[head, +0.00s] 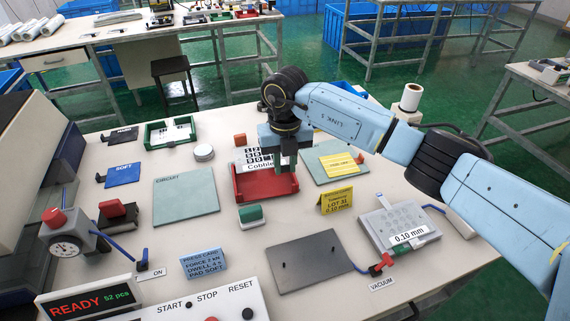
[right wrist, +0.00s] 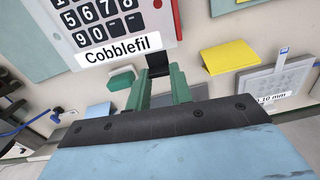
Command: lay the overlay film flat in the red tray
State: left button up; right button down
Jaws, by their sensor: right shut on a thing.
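The overlay film (head: 256,157) is a white sheet with black number keys and a "Cobblefil" label. It shows over the rear part of the red tray (head: 268,186) in the head view. In the right wrist view the film (right wrist: 104,32) is at the top, with a strip of the tray's red (right wrist: 177,18) along its right side. My right gripper (head: 284,167) is at the film's right part, its green fingers (right wrist: 161,84) shut on a dark tab at the film's label edge. I cannot tell whether the film touches the tray floor. My left gripper is not in view.
A green sheet with a yellow film (head: 338,163) lies right of the tray, and a circuit sheet (head: 185,195) lies left. A green-topped block (head: 251,214), a yellow lot card (head: 337,200) and a grey plate (head: 308,262) are in front. A white roll (head: 411,97) stands behind my arm.

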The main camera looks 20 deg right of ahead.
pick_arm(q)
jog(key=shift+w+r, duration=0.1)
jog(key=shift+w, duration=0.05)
